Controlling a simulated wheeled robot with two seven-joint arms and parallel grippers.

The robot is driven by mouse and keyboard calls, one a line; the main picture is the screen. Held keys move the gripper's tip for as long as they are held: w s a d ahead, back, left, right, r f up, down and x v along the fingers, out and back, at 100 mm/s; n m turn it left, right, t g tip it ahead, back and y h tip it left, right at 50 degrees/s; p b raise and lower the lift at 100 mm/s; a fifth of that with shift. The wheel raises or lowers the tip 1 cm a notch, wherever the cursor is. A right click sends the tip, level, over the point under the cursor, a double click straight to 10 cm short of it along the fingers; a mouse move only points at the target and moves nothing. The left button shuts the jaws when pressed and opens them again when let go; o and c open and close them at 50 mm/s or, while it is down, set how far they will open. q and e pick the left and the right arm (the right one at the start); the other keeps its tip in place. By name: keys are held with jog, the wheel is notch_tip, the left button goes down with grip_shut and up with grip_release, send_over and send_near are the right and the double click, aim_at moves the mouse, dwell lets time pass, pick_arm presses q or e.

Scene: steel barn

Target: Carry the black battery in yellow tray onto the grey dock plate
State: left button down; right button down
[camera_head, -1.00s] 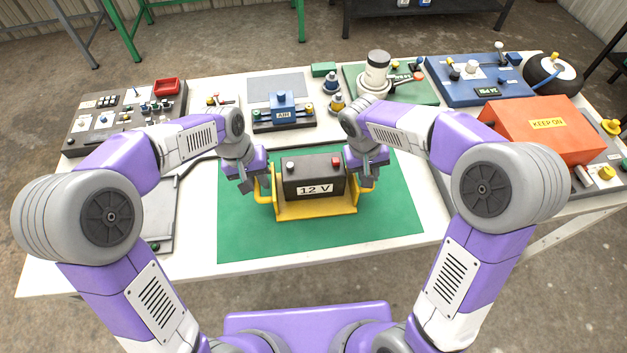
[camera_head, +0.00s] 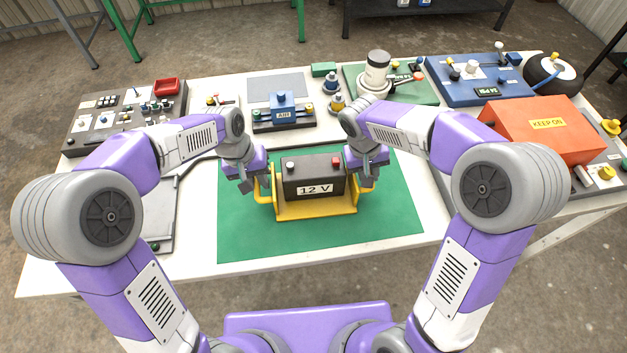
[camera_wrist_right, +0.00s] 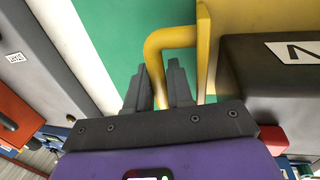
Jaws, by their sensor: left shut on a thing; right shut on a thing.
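The black battery (camera_head: 314,176), labelled 12 V, stands upright in the yellow tray (camera_head: 315,211) on a green mat. My left gripper (camera_head: 259,187) is shut on the tray's left handle. My right gripper (camera_head: 368,178) is shut on the right handle, at the other end. In the right wrist view, the yellow handle (camera_wrist_right: 172,38) runs down between the fingers of my right gripper (camera_wrist_right: 162,85). A grey plate (camera_head: 158,218) lies left of the mat, partly hidden by my left arm. Another flat grey panel (camera_head: 277,85) lies at the back; I cannot tell which is the dock plate.
The green mat (camera_head: 320,241) is bare around the tray. Behind the tray stands a blue AIR fixture (camera_head: 283,105). A control panel (camera_head: 126,115) is at back left. An orange KEEP ON box (camera_head: 540,128) and a blue panel (camera_head: 480,78) stand at right.

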pick_arm(q)
jog(key=shift+w+r, duration=0.1)
jog(key=shift+r, duration=0.05)
pick_arm(e)
jog(key=shift+r, duration=0.15)
